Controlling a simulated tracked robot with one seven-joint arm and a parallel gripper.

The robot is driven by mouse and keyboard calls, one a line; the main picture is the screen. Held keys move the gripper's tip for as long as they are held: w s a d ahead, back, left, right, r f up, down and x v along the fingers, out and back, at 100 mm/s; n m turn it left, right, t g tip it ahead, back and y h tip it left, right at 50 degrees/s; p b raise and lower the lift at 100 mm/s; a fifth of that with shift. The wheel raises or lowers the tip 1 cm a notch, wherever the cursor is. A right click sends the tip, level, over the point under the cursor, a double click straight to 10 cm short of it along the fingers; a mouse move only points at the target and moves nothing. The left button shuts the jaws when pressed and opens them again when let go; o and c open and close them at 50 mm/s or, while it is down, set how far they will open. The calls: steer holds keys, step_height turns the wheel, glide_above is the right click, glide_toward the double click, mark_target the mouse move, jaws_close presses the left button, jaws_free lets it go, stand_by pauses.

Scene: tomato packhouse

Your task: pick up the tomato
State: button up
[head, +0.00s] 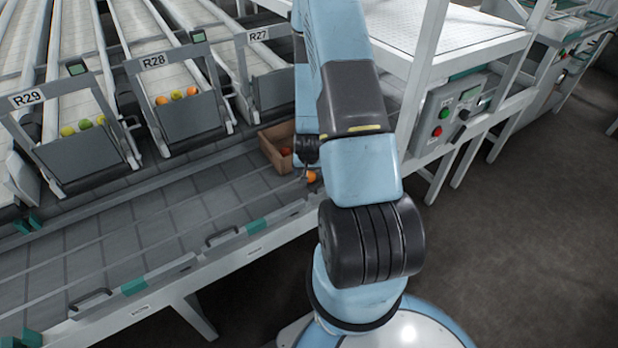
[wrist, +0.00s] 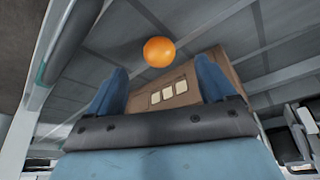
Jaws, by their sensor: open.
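An orange tomato (wrist: 159,51) lies on the grey belt in the wrist view, ahead of my gripper (wrist: 158,86) and roughly in line with the gap between its two blue fingers. The fingers are apart with nothing between them. In the head view the tomato (head: 311,176) shows beside my arm, just below the dark wrist, in front of the cardboard box. My gripper is mostly hidden behind my arm in the head view. Whether the fingers touch the tomato cannot be seen; it appears apart from them.
Lanes R29, R28 (head: 190,118) and R27 end along the belt's far side. A raised rail (head: 225,240) edges the near side. The belt at left is clear.

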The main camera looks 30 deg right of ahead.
mark_target(309, 175)
steer(key=shift+d+x, duration=0.15)
steer(key=shift+x, duration=1.75)
steer(key=shift+d+x, duration=0.15)
steer(key=shift+x, duration=1.8)
steer(key=shift+w+r, duration=0.1)
steer(key=shift+w, duration=0.05)
steer(key=c, duration=0.8)
steer(key=shift+r, duration=0.1)
steer(key=shift+c, duration=0.2)
